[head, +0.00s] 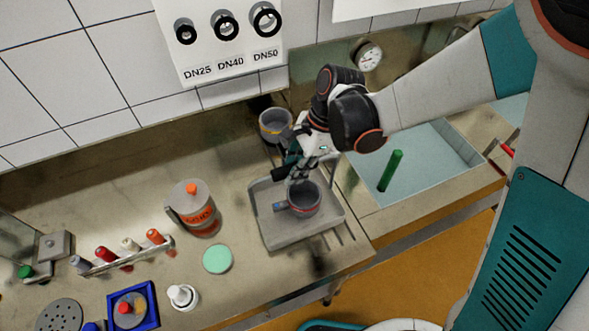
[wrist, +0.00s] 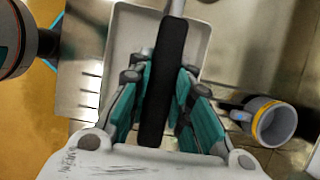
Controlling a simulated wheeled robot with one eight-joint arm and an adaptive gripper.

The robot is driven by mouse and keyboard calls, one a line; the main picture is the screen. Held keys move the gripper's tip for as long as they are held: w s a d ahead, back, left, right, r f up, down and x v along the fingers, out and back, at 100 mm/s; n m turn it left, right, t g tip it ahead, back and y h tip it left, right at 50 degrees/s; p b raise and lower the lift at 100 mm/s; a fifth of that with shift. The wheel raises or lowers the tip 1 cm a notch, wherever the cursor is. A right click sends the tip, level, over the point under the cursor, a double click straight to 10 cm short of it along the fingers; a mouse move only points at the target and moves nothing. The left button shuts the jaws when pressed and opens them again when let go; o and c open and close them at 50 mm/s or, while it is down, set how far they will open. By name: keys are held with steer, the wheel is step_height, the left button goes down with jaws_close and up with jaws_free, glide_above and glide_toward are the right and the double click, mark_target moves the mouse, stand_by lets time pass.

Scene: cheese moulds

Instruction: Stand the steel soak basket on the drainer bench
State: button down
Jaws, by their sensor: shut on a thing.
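The steel soak basket (head: 265,232) looks like a shallow grey tray with an overhead handle. A grey cup with a red band (head: 305,203) sits inside it. My gripper (head: 300,176) is above the basket, shut on its black handle grip (wrist: 162,80). The tray wall (wrist: 125,45) also shows behind my fingers in the wrist view. The basket is roughly level over the drainer bench (head: 350,247), whose grooves show at its right side. I cannot tell whether its bottom touches the bench. My fingers hide the cup in the wrist view.
A grey cup with a yellow band (head: 275,125) stands close behind the basket. An orange-labelled jug (head: 195,210) and a mint disc (head: 217,259) are to the left. A sink (head: 420,160) with a green cylinder (head: 390,170) is to the right. The bench's front edge is near.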

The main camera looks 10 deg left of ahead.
steer(key=shift+f, duration=0.1)
steer(key=c, duration=1.5)
jaws_free()
steer(key=shift+o, duration=0.2)
steer(key=shift+r, duration=0.2)
steer(key=p+v, duration=0.1)
steer(key=v, duration=1.1)
steer(key=shift+d+f, duration=0.1)
steer(key=shift+f, duration=0.05)
